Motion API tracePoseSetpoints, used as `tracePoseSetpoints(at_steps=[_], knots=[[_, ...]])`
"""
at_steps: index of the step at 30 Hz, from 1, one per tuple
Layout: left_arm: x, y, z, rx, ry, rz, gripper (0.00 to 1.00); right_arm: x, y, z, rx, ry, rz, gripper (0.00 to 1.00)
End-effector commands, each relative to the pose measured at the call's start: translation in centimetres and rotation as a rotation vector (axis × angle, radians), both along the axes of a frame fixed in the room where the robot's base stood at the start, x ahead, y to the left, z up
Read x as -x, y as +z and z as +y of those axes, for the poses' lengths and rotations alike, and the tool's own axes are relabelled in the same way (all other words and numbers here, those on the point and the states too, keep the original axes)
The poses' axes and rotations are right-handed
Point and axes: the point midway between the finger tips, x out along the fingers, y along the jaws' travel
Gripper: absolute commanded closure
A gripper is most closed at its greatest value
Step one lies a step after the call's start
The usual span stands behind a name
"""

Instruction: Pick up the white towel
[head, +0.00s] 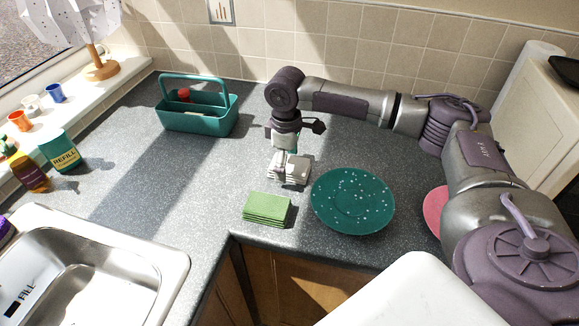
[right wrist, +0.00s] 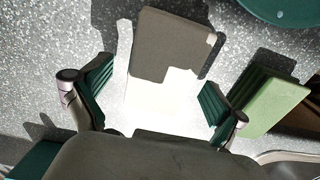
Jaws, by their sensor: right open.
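The white towel (head: 296,174) is a folded stack lying on the counter in the head view, partly hidden by my right gripper (head: 284,157). In the right wrist view the towel (right wrist: 172,105) is bright in the sun, with its far part in shadow. My right gripper (right wrist: 155,90) is open just above it, with one green-padded finger on either side of the towel in that view. I cannot tell whether the fingers touch it. My left gripper is not in view.
A green folded cloth (head: 266,208) lies close to the towel, near the counter edge. A teal speckled plate (head: 352,200) is to its right, a pink plate (head: 435,208) further right. A teal caddy (head: 200,120) stands behind left. The sink (head: 85,275) is front left.

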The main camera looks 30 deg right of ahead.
Motion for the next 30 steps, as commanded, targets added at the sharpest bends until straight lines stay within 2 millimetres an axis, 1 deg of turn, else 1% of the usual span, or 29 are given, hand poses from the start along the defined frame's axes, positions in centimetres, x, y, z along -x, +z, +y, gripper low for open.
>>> tracePoseSetpoints(at_steps=[2,3,5,6,13,14,23,26,29,30], knots=[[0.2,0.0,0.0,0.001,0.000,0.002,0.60,0.0,0.0,0.0,0.000,0.000,0.000,0.05],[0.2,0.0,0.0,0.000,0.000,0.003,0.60,0.0,0.0,0.0,0.000,0.000,0.000,0.11],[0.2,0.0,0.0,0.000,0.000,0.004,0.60,0.0,0.0,0.0,0.000,0.000,0.000,0.21],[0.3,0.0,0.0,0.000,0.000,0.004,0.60,0.0,0.0,0.0,0.000,0.000,0.000,0.28],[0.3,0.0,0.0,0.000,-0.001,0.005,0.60,0.0,0.0,0.0,0.000,0.001,0.000,0.66],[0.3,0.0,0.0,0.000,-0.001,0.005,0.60,0.0,0.1,0.0,0.000,0.001,0.000,0.68],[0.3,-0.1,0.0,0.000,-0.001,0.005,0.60,0.0,0.4,0.0,-0.001,0.001,-0.001,0.68],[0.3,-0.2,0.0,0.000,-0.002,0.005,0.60,-0.1,1.1,0.1,-0.001,0.001,-0.003,0.68],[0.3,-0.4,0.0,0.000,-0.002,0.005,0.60,-0.1,2.5,0.1,-0.003,0.000,-0.003,0.68],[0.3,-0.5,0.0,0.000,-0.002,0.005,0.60,-0.1,3.2,0.1,-0.003,0.000,-0.004,0.68]])
